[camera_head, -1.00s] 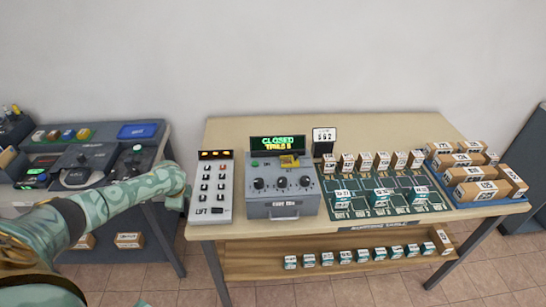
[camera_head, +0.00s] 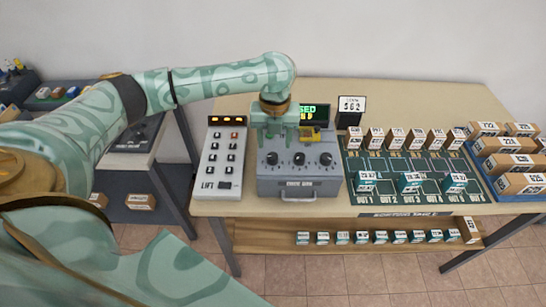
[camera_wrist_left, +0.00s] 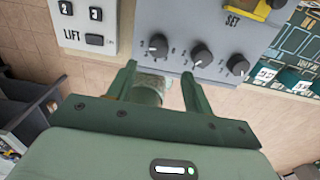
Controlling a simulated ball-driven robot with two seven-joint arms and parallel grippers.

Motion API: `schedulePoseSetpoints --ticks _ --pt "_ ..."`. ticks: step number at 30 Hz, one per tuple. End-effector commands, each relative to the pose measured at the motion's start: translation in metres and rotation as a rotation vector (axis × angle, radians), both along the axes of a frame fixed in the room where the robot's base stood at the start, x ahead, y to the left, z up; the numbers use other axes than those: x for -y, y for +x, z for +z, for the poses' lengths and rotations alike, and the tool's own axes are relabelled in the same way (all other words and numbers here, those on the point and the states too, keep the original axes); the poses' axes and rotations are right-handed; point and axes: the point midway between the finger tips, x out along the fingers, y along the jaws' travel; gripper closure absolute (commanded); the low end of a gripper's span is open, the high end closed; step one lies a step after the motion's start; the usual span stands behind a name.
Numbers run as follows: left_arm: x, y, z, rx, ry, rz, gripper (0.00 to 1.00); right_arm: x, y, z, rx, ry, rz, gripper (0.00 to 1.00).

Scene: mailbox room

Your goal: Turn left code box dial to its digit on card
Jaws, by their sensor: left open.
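The grey code box (camera_head: 300,183) stands on the table with three dark dials in a row. Its left dial (camera_head: 272,158) shows just below my left gripper (camera_head: 271,140), which hangs over the box's left part. In the left wrist view the left dial (camera_wrist_left: 158,45) lies beyond the fingertips of my open left gripper (camera_wrist_left: 160,72), roughly between them in the picture and not gripped. The white number card (camera_head: 352,104) stands behind the box; its digits look like 562. My wrist hides part of the display (camera_head: 313,114). My right gripper is not seen.
The lift panel (camera_head: 222,160) with several buttons is close on the left. A yellow piece (camera_head: 309,133) sits on the box top. A green sorting board (camera_head: 410,175) with small boxes lies to the right. Brown parcels (camera_head: 507,163) fill a blue tray at far right.

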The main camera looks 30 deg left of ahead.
Motion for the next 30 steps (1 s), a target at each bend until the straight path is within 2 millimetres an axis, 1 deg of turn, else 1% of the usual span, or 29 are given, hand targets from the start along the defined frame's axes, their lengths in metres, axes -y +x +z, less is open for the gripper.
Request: schedulePoseSetpoints --ticks 1,2,3,6,8,10,12,14,16,20,21,23,24,25,26,30 --pt "-0.001 -0.001 -0.017 -0.003 -0.002 0.001 0.49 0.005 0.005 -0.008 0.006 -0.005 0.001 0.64" --pt "-0.002 0.0 -0.024 -0.003 -0.003 0.002 0.49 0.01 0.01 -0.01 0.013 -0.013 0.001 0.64" --pt "-0.004 -0.001 -0.032 -0.003 -0.003 0.003 0.49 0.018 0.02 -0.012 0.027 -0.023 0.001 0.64" --pt "-0.006 -0.001 -0.048 -0.001 -0.004 0.004 0.49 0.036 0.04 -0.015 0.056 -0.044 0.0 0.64" --pt "-0.006 -0.001 -0.055 -0.001 -0.004 0.004 0.49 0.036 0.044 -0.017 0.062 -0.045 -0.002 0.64" --pt "-0.006 0.0 -0.06 0.0 -0.004 0.003 0.49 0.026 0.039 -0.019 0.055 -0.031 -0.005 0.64" --pt "-0.006 0.0 -0.063 0.001 -0.004 0.003 0.49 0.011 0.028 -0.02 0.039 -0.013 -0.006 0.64" --pt "-0.006 0.0 -0.064 0.003 -0.004 0.003 0.49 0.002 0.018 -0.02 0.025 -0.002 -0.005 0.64" --pt "-0.006 0.0 -0.064 0.003 -0.004 0.003 0.49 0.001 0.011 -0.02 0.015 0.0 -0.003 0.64" --pt "-0.006 0.0 -0.064 0.003 -0.004 0.003 0.49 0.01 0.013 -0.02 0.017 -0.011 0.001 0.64" --pt "-0.006 0.0 -0.064 0.003 -0.004 0.004 0.52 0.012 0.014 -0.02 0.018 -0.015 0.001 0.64" --pt "-0.006 0.0 -0.064 0.003 -0.004 0.004 0.68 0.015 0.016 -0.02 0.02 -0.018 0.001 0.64" --pt "-0.006 0.0 -0.064 0.003 -0.004 0.004 0.79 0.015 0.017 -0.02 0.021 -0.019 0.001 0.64" --pt "-0.006 -0.001 -0.064 0.002 -0.003 0.003 0.88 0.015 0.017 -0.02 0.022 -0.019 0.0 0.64" --pt "-0.006 0.0 -0.064 0.002 -0.003 0.003 0.93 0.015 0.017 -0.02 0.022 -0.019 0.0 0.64" --pt "-0.006 -0.001 -0.064 0.002 -0.003 0.004 0.93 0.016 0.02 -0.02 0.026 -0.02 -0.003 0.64"
